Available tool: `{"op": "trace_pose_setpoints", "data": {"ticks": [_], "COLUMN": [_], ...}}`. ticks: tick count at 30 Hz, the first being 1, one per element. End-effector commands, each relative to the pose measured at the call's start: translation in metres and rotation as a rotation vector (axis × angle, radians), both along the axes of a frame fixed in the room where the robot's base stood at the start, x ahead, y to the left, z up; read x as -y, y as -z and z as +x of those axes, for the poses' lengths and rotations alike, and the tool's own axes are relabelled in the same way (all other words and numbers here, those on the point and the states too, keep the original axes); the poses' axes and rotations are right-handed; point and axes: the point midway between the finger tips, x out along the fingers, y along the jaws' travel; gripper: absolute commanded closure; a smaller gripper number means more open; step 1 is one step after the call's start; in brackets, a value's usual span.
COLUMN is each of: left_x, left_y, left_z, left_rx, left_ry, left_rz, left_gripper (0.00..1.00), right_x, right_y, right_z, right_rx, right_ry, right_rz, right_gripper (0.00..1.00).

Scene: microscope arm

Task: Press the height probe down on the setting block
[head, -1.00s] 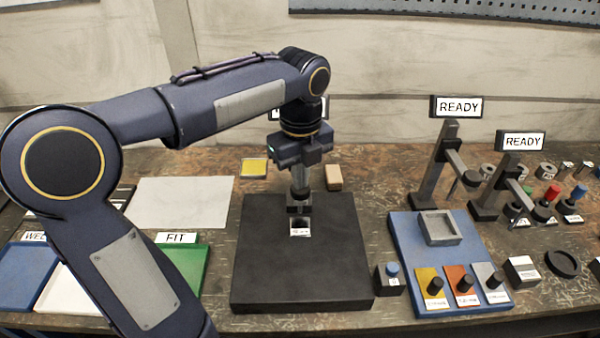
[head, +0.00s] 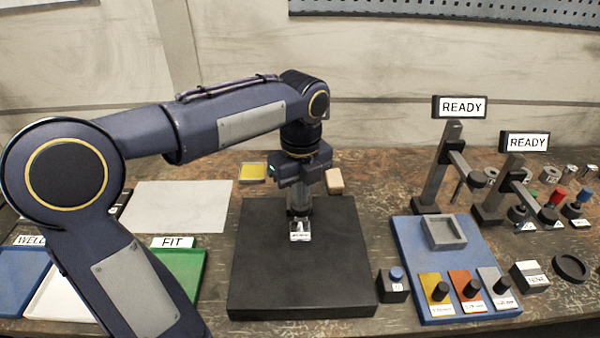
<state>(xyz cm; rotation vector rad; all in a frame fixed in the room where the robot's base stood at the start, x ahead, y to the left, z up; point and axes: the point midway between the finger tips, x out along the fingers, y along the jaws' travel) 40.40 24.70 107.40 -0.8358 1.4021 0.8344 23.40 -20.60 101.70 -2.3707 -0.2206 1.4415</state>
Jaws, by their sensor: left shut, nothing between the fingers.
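My left arm reaches in from the left and bends down over the black plate (head: 300,285). My left gripper (head: 299,208) points straight down above the plate's back half, its fingers shut with nothing between them. A small pale block with a label (head: 300,233), which looks like the setting block, stands on the plate directly below the fingers. The height probe is not clearly seen; my gripper and arm cover the space above the block. I cannot tell whether anything touches the block's top. My right gripper is not in view.
A small box with a blue button (head: 393,288) is just right of the plate. A FIT tray (head: 190,275) and a white sheet (head: 180,205) lie left.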

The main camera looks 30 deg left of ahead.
Motion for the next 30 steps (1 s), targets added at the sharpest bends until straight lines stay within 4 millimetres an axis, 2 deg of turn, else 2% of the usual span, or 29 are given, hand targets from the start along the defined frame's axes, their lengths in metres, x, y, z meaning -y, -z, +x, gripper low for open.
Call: {"op": "trace_pose_setpoints", "data": {"ticks": [17, 30], "left_x": [0.000, 0.000], "left_y": [0.001, -0.031], "left_z": [-0.001, -0.001], "left_rx": [-0.006, -0.005], "left_ry": [0.001, 0.000], "left_rz": [-0.001, -0.001], "left_gripper": [1.00, 1.00], "right_x": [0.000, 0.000], "right_y": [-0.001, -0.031], "right_z": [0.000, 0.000], "right_rx": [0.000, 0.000], "right_ry": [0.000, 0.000], "right_rz": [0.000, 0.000], "right_gripper": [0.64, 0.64]}}
